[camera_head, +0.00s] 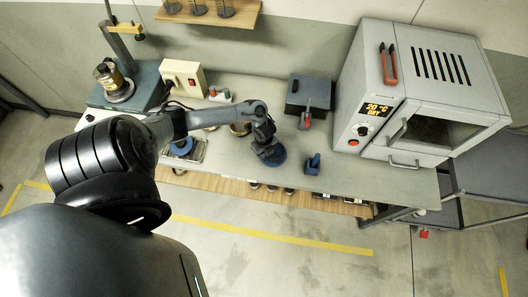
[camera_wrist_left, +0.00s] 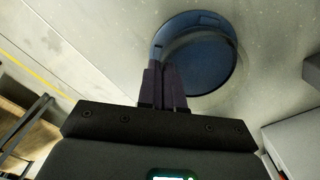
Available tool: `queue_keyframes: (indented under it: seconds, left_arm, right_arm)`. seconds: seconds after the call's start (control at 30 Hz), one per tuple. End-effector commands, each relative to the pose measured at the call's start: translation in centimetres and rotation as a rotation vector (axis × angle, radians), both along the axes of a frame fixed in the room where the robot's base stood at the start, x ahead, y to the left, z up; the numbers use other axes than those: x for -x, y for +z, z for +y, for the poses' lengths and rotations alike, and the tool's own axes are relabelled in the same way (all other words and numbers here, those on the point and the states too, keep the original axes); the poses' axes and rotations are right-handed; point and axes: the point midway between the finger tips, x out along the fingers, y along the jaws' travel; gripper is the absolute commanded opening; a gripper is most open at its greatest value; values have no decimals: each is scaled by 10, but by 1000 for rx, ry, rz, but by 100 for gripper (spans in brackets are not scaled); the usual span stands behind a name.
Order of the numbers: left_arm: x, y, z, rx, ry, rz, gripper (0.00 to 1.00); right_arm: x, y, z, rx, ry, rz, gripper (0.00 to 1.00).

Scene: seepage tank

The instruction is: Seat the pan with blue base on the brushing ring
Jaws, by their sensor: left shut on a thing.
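The pan with blue base (camera_head: 276,158) is round and dark blue, near the middle of the bench in the head view. My left gripper (camera_head: 266,148) is shut on its edge from above. In the left wrist view the pan (camera_wrist_left: 216,62) sits beyond the shut fingers (camera_wrist_left: 165,86), which grip its near rim. I cannot tell whether the pan touches the bench. A round brownish ring-like item (camera_head: 240,128) lies left of the gripper, partly hidden by my arm; I cannot tell if it is the brushing ring. My right gripper is not in view.
A small blue item (camera_head: 313,163) stands right of the pan. A dark box (camera_head: 308,94) is behind it, and a grey oven (camera_head: 420,90) at right. Another blue round item (camera_head: 181,147) lies on a tray at left. Bare bench (camera_head: 365,178) lies to the right.

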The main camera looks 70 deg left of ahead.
Motion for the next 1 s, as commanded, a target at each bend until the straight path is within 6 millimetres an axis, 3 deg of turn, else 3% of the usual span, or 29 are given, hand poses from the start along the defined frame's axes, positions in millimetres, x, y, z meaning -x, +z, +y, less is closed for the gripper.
queue_keyframes:
  seconds: [0.27,0.3,0.47,0.8,1.0]
  left_arm:
    - [0,-8,0,0,0,-1,0]
    - [-1,-6,0,0,0,-1,10]
    - [0,-6,0,0,0,-1,35]
    - [0,-5,0,0,0,0,35]
    - [0,14,1,-1,-2,-1,35]
  right_arm:
    - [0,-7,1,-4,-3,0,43]
    - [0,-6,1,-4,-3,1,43]
    - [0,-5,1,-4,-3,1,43]
    - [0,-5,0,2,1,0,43]
    - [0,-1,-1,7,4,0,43]
